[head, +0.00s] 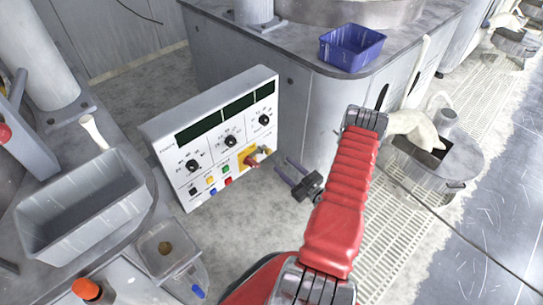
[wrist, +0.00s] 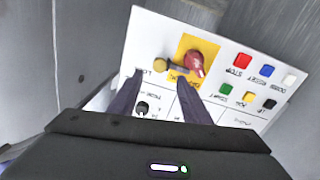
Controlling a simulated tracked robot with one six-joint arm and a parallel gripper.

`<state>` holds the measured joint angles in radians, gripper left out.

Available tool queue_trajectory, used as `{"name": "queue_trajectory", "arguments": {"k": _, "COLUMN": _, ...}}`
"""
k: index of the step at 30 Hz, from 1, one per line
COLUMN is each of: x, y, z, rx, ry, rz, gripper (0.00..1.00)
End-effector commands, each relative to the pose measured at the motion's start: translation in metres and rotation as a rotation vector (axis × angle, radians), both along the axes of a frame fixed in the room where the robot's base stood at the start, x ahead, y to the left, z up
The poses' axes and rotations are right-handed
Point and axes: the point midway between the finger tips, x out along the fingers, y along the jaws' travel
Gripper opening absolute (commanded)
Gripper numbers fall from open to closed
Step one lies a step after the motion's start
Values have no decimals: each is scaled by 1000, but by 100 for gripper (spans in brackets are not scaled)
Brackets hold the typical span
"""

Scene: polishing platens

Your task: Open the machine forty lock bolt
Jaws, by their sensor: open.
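The control panel (head: 215,137) is a white sloped box with dials and dark displays. Low on its right side is a yellow plate (head: 243,156) with a red switch handle (head: 251,160). A small brass-coloured bolt with a grey end (head: 264,151) lies beside the handle. In the wrist view the brass bolt (wrist: 174,66) reaches from the red handle (wrist: 194,63) towards a label partly reading "LO". My gripper (head: 282,165) is open, right of the panel.
Coloured buttons (wrist: 243,61) sit close to the yellow plate. A grey bin (head: 85,210) and a small clear tray (head: 166,248) stand left of the panel. A grey machine cabinet (head: 300,110) with a blue basket (head: 351,47) stands behind my gripper.

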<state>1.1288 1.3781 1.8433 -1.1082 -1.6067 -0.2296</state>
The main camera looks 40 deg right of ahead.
Motion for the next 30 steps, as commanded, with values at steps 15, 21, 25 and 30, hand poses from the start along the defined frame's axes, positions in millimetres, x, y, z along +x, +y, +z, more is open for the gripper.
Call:
{"name": "queue_trajectory", "arguments": {"k": 15, "x": 73, "y": -1, "z": 0, "rx": 0, "ry": 0, "rz": 2, "gripper": 43}}
{"name": "queue_trajectory", "arguments": {"k": 21, "x": 85, "y": -1, "z": 0, "rx": 0, "ry": 0, "rz": 1, "gripper": 43}}
{"name": "queue_trajectory", "arguments": {"k": 25, "x": 85, "y": -2, "z": 0, "rx": 1, "ry": 0, "rz": 0, "gripper": 43}}
{"name": "queue_trajectory", "arguments": {"k": 30, "x": 85, "y": -2, "z": 0, "rx": 1, "ry": 0, "rz": 0, "gripper": 41}}
